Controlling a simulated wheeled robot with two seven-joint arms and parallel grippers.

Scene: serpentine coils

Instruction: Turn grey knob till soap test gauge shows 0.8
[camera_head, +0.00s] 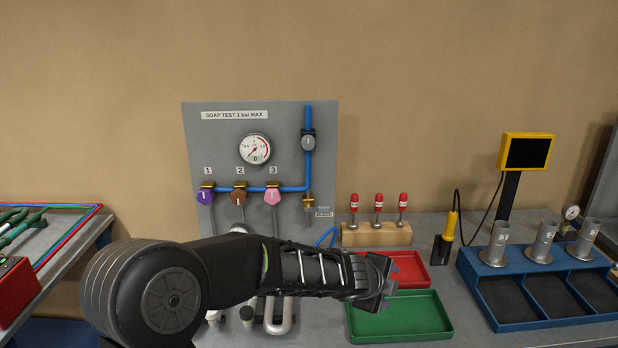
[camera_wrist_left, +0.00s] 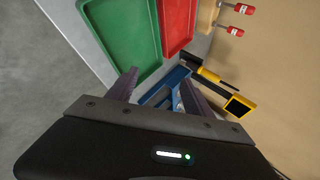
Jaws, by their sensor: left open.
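The grey knob (camera_head: 308,142) sits on the blue pipe at the upper right of the grey panel (camera_head: 270,125). The soap test gauge (camera_head: 255,150) is a round white dial left of the knob, under the label "SOAP TEST 1 bar MAX". Its needle points to the lower left, but the exact reading is too small to tell. My left gripper (camera_head: 386,282) is open and empty, in front of the green and red trays, below and to the right of the knob. Its two fingers also show apart in the left wrist view (camera_wrist_left: 158,88). My right gripper is not in view.
Purple (camera_head: 205,197), brown (camera_head: 238,197) and pink (camera_head: 272,196) knobs line the panel's lower pipe. A wooden block (camera_head: 376,236) holds red-capped tools. The green tray (camera_head: 415,322), red tray (camera_head: 413,268) and blue rack (camera_head: 500,312) stand right. My arm hides the coils partly.

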